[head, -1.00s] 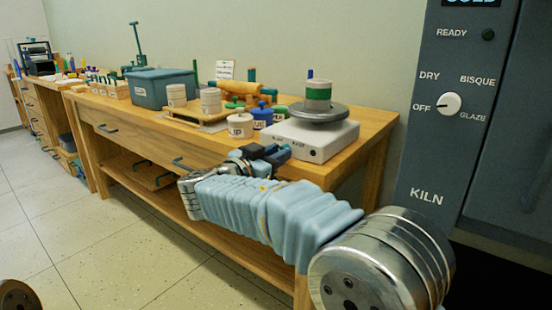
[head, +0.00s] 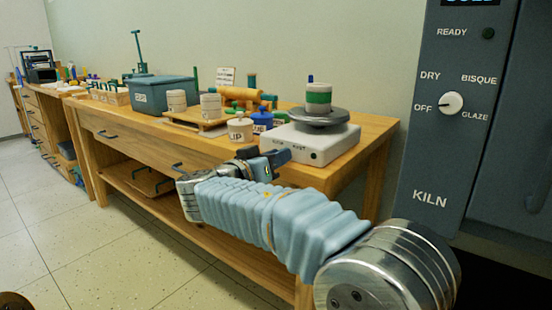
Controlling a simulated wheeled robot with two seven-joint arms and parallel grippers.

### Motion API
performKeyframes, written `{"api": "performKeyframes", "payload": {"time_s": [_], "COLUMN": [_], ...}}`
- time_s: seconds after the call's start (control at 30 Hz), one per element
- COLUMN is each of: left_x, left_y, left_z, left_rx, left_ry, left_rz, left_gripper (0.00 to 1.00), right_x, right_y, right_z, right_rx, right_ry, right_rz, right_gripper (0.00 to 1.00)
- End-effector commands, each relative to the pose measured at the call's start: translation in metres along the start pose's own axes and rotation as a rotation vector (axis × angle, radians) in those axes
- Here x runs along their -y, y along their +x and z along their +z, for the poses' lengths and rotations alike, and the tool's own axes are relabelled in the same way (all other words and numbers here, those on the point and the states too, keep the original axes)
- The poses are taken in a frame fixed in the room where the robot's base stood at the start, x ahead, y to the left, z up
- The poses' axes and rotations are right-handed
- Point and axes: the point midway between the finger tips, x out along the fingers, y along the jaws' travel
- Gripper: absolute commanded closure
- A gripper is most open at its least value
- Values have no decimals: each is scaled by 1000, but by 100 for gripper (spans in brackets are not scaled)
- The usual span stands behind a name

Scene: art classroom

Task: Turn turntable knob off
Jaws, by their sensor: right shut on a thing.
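The turntable (head: 325,150) is a white box with a grey round disc (head: 319,117) on top, at the right end of the wooden workbench. A cylinder with a green band (head: 318,97) stands upright on the disc. Small dark markings show on the front face of the box. My right gripper (head: 284,157) is at this front face, its jaws shut at the spot between the markings. The knob is hidden behind the jaws, so its setting cannot be seen. My left gripper is not in view.
A lidded white jar (head: 240,129) and a blue jar (head: 262,122) stand close left of the turntable. A blue-grey bin (head: 162,93) is farther left. The kiln panel (head: 440,130) with its white dial rises at the right. The floor before the bench is clear.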

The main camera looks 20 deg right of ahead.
Motion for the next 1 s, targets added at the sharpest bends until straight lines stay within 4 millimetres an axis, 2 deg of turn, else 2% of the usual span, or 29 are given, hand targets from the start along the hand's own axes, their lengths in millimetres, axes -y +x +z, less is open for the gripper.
{"api": "performKeyframes", "payload": {"time_s": [0.17,0.2,0.33,0.6,0.73,0.87,1.0], "left_x": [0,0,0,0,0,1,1], "left_y": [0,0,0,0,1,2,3], "left_z": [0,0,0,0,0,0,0], "left_rx": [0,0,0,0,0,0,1], "left_ry": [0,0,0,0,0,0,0], "left_rz": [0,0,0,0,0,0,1], "left_gripper": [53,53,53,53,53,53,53], "right_x": [0,0,0,0,1,1,1], "right_y": [0,0,0,0,-10,-34,-70], "right_z": [0,0,0,0,0,0,0], "right_rx": [0,0,0,0,-1,-2,-3], "right_ry": [-1,-1,0,0,1,0,0], "right_rz": [0,0,0,0,-3,-5,-5], "right_gripper": [100,71,51,50,50,50,50]}}
